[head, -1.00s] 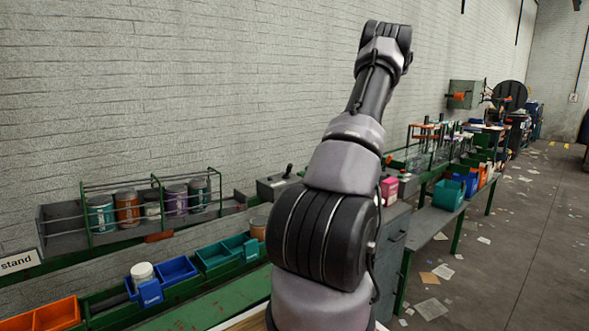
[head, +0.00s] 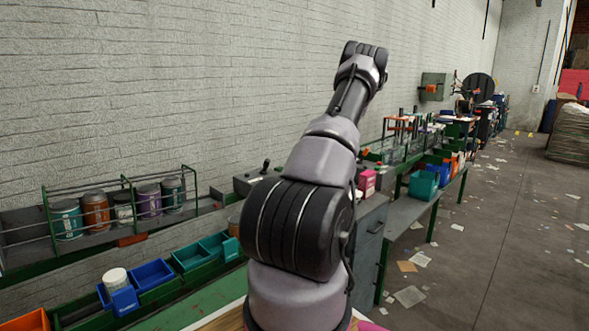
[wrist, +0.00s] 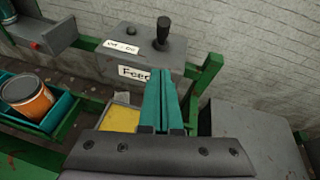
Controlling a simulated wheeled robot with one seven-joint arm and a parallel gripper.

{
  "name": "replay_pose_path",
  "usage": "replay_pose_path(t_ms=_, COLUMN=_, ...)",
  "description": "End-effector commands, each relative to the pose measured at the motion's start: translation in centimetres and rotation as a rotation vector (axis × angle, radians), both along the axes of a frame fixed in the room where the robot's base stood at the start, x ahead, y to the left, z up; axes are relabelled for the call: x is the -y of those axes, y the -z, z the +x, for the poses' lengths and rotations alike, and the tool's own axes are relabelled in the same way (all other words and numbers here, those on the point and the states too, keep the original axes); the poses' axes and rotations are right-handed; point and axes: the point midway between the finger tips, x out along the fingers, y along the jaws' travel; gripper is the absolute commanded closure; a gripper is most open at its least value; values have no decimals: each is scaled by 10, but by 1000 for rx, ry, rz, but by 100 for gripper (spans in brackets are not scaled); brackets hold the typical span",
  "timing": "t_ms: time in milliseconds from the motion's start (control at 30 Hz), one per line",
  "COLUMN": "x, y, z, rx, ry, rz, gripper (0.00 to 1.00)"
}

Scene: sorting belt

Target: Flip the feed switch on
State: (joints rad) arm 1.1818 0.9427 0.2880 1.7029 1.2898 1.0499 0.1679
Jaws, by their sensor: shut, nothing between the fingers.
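The feed switch box (wrist: 190,60) is a grey box with a white label reading "Feed" and a smaller label whose text is hard to read. A black knobbed lever (wrist: 163,36) stands on its top, roughly upright in the wrist view; I cannot tell whether it is on or off. In the head view the box (head: 244,185) and its lever (head: 265,167) stand by the wall, left of my arm. My gripper (wrist: 163,86) has its teal fingers together and empty, in front of the box and below the lever in the picture. The head view does not show my gripper.
A rack of jars (head: 95,215) and several bins (head: 153,273) stand to the left. A grey cabinet top (wrist: 255,135) lies right of the gripper. A pink box (head: 366,182) stands behind my arm.

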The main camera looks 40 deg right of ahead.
Motion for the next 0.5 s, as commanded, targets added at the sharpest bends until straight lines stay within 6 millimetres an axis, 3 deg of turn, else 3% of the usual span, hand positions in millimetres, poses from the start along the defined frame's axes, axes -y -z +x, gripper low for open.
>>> replay_pose_path(t_ms=233, x=-12, y=20, z=49, rx=0, ry=-1, rz=1, gripper=100)
replay_pose_path(t_ms=500, x=-20, y=5, z=79, rx=0, ry=0, rz=-1, gripper=100)
